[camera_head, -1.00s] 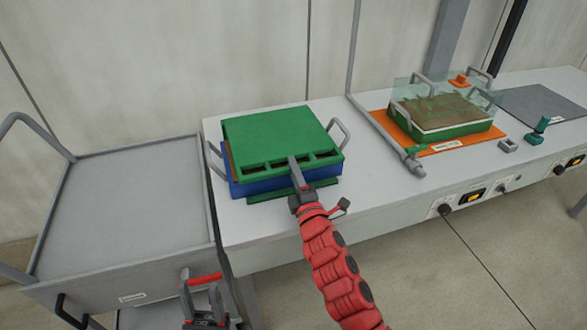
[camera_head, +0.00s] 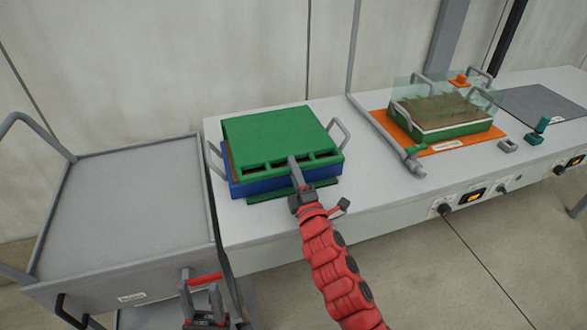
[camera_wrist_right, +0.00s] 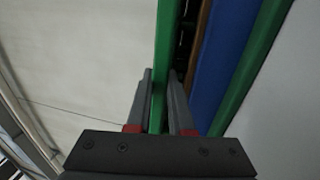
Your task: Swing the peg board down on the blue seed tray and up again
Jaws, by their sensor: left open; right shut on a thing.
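The green peg board (camera_head: 272,137) lies flat over the blue seed tray (camera_head: 247,188) on the white bench, covering most of it. It also shows in the right wrist view (camera_wrist_right: 165,50) as a green edge beside the blue tray wall (camera_wrist_right: 222,55). My right gripper (camera_head: 295,170) is shut on the front edge of the peg board, with one finger on each side of it in the wrist view. The pegs' ends are hidden. My left gripper (camera_head: 205,295) is open and empty, low in front of the grey cart, away from the board.
A grey cart (camera_head: 125,205) stands left of the bench. To the right, an orange mat (camera_head: 460,146) bears a green tray (camera_head: 450,133) under a clear cover. A grey pipe (camera_head: 385,140) lies between. Bare bench surrounds the blue tray's front and right.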

